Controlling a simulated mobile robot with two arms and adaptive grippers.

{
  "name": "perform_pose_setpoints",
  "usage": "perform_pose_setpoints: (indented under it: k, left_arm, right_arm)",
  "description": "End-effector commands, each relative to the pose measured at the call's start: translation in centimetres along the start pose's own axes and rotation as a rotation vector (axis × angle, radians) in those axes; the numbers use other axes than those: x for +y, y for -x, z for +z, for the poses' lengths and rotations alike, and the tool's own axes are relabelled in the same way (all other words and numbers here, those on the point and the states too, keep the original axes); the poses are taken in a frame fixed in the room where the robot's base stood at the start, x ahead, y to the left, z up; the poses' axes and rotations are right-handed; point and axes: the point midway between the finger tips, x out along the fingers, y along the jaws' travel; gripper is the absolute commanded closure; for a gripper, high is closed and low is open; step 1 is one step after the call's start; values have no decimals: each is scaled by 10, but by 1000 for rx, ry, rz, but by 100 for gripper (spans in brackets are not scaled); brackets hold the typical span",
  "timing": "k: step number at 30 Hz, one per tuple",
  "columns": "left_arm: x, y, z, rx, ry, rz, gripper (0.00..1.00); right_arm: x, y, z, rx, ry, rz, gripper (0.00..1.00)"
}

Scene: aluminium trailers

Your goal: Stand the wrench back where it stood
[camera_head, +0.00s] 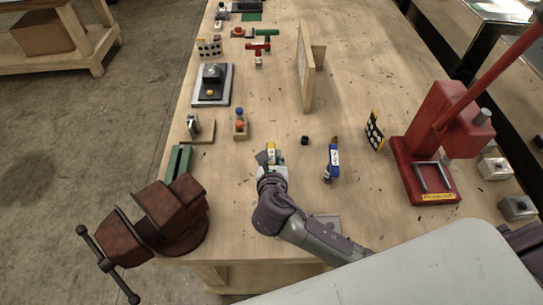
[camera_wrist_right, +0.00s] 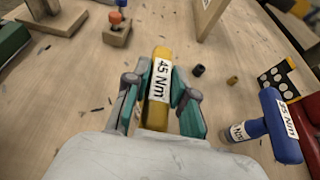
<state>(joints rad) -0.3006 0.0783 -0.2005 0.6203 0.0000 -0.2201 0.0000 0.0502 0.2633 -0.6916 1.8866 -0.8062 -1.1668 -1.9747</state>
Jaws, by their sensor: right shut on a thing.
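The yellow wrench (camera_head: 271,147), with a white "45 Nm" label, is between the fingers of my right gripper (camera_head: 270,159). In the right wrist view, the wrench (camera_wrist_right: 159,84) lies between both teal-padded fingers of the gripper (camera_wrist_right: 160,95), which is shut on it. Its lower part is hidden by the gripper, and I cannot tell whether it touches the table. A blue wrench (camera_head: 333,160) with a white label is to the right, apart from the gripper; it also shows in the right wrist view (camera_wrist_right: 281,128). My left gripper is not in view.
A red-brown vise (camera_head: 170,215) is at the near left and a red press (camera_head: 430,150) at the right. A small black piece (camera_head: 305,140) and a dotted card (camera_head: 374,131) are near the blue wrench. A wooden block with coloured knobs (camera_head: 240,128) is behind left. An upright wooden board (camera_head: 306,70) stands farther back.

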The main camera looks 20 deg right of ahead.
Motion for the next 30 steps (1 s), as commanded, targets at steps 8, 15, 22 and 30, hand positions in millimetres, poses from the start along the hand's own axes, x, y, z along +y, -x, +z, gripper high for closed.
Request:
perform_pose_setpoints:
  k: [8, 15, 22, 30]
  left_arm:
    - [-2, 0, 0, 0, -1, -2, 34]
    - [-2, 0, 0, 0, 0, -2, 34]
    - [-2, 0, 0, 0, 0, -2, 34]
    - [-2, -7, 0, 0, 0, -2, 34]
  right_arm:
    - [0, -1, -2, -1, 0, 0, 67]
    - [0, -1, -2, 0, 0, 0, 50]
    - [0, 1, 1, 0, -1, 1, 50]
    - [1, 48, -2, 1, -1, 4, 50]
